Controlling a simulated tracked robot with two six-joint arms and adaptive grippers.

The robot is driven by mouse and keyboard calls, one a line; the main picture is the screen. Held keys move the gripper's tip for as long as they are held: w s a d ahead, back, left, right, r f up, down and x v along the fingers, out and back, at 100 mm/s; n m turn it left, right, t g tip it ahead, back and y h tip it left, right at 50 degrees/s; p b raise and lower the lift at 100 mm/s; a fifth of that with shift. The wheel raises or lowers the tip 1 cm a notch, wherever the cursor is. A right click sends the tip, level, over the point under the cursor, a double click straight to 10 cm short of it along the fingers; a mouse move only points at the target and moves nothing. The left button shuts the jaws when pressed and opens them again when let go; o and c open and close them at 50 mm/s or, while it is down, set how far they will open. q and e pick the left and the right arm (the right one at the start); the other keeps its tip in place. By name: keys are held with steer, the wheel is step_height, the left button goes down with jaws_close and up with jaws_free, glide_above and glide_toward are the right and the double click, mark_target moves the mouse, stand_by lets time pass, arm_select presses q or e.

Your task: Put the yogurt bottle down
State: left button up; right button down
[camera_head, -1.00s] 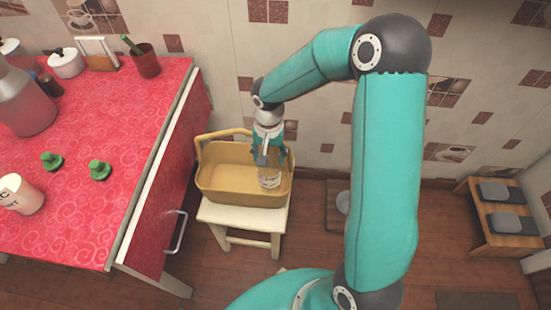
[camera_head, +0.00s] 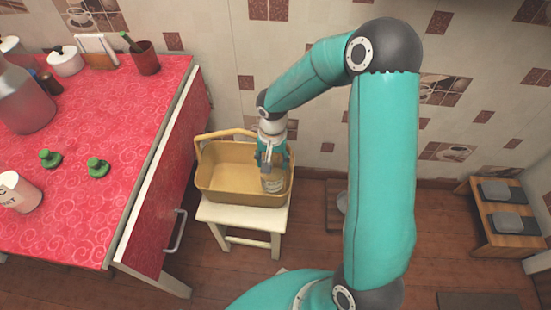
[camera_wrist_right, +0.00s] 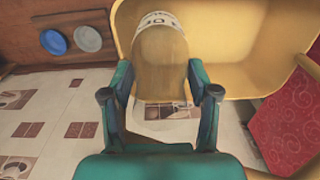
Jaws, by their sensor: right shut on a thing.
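The yogurt bottle (camera_head: 273,184) is pale with a lettered white band. It stands roughly upright inside the right end of the yellow basket (camera_head: 215,187). My right gripper (camera_head: 272,163) reaches down into the basket and is shut on the bottle's upper part. In the right wrist view the bottle (camera_wrist_right: 160,65) lies between the two fingers of the gripper (camera_wrist_right: 160,88), with the basket wall (camera_wrist_right: 235,70) behind it. Whether the bottle's base touches the basket floor cannot be told. My left gripper is not in view.
The basket rests on a white stool (camera_head: 245,217). A wooden rack (camera_head: 500,222) stands far right. The rest of the basket looks empty.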

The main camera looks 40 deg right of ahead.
steer(key=shift+s+a+f+b, duration=0.1)
steer(key=shift+s+f+b, duration=0.25)
steer(key=shift+f, duration=0.2)
steer(key=shift+c, duration=1.4)
jaws_free()
steer(key=shift+s, duration=0.1)
steer(key=shift+r+p, duration=0.4)
steer(key=shift+p, duration=0.2)
step_height(320, 180, up, 12)
steer(key=p, duration=0.2)
steer(key=s+a+f+n+y, duration=0.25)
steer(key=a+f+n, duration=0.25)
steer(key=a+f, duration=1.05)
steer(key=s+a+f+n+y, duration=0.1)
steer(key=s+a+f+n, duration=0.2)
steer(key=s+a+f, duration=0.2)
steer(key=s+f, duration=0.3)
steer(key=shift+a+f, duration=0.25)
steer(key=shift+a, duration=0.05)
